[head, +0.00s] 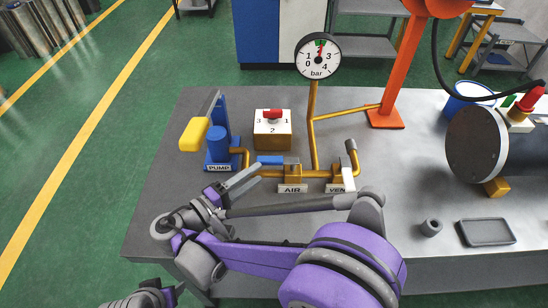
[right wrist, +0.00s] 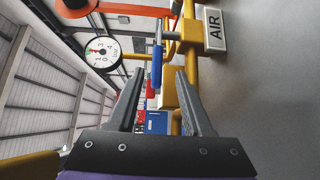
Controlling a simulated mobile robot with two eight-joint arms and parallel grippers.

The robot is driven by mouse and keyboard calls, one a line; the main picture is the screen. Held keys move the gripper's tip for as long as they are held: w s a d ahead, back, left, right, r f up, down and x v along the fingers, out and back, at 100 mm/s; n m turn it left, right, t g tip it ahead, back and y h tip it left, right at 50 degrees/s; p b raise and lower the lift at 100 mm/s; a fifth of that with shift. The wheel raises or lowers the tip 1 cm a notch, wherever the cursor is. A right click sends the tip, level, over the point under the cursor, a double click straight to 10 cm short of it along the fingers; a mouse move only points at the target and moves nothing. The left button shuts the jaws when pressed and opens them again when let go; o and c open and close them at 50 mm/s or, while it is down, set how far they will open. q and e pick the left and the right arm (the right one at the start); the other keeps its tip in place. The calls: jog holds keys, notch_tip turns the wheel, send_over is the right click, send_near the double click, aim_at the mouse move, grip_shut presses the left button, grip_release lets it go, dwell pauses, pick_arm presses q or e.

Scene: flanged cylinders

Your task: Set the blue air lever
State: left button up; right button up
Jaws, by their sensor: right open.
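The blue air lever (head: 270,160) lies roughly level, pointing left from the brass air valve (head: 292,172) above the AIR label (head: 292,188). My right gripper (head: 255,174) is open just left of the valve, its fingers pointing toward the lever. In the right wrist view the blue lever (right wrist: 157,68) shows between the two fingertips (right wrist: 161,70). No finger is closed on it, and I cannot tell how deep it sits between them. The AIR label (right wrist: 214,30) shows at the upper right there. My left gripper is not clearly in view.
The pump (head: 217,147) with its yellow handle (head: 194,134) stands left of the gripper. A white-topped selector box (head: 272,130) is behind the lever. The VENT valve (head: 340,174) stands close on the right. A bar gauge (head: 318,57) rises behind on a brass pipe.

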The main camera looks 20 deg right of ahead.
aim_at(275, 157)
jog(key=shift+w+a+f, duration=0.1)
jog(key=shift+w+a, duration=0.1)
jog(key=shift+a, duration=0.05)
jog(key=shift+w+d+r+h, duration=0.2)
jog(key=shift+d+h, duration=0.1)
jog(key=shift+d, duration=0.05)
jog(key=x, duration=0.9)
jog(key=shift+w+d, duration=0.15)
jog(key=shift+w, duration=0.05)
grip_shut()
dwell(0.7)
